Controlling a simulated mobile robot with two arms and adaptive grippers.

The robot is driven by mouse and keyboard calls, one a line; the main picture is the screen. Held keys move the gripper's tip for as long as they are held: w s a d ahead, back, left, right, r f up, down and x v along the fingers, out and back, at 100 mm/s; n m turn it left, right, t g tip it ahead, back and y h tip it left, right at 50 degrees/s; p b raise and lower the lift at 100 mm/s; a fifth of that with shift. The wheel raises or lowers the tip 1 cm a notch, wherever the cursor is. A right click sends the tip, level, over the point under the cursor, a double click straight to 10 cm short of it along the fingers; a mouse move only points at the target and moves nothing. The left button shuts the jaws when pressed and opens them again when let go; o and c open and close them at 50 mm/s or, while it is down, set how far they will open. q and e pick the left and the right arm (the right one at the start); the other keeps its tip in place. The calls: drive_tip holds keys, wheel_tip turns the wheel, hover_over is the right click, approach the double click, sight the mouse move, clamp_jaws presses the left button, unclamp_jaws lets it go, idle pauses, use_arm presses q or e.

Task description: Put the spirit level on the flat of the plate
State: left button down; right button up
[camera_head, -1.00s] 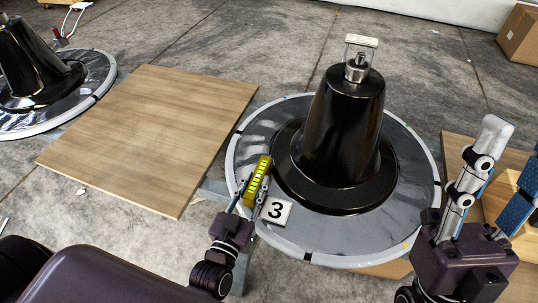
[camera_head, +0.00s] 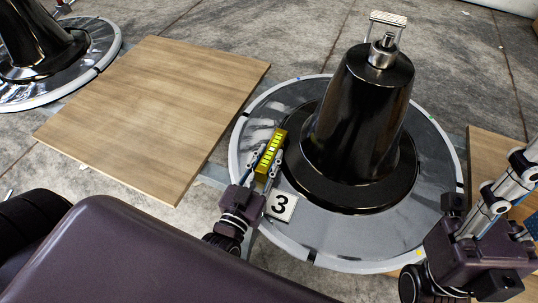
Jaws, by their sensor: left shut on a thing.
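The spirit level (camera_head: 271,151) is a yellow bar with dark markings. It is held in my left gripper (camera_head: 267,171), which is shut on it, over the left part of the round plate. The plate (camera_head: 300,103) is grey with a pale rim, and a black tapered column (camera_head: 362,120) rises from its middle. I cannot tell whether the level touches the plate. A white tag with a 3 (camera_head: 281,206) is on the plate, just right of the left gripper. My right gripper (camera_head: 510,180) is at the right edge, partly cut off; its opening is unclear.
A wooden board (camera_head: 150,110) lies left of the plate. Another plate with a black column (camera_head: 35,50) is at the top left. More wood (camera_head: 485,150) lies right of the plate. Bare concrete floor lies behind.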

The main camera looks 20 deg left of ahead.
use_arm(q)
drive_tip(key=shift+f, duration=0.1)
drive_tip(key=c, duration=1.6)
unclamp_jaws()
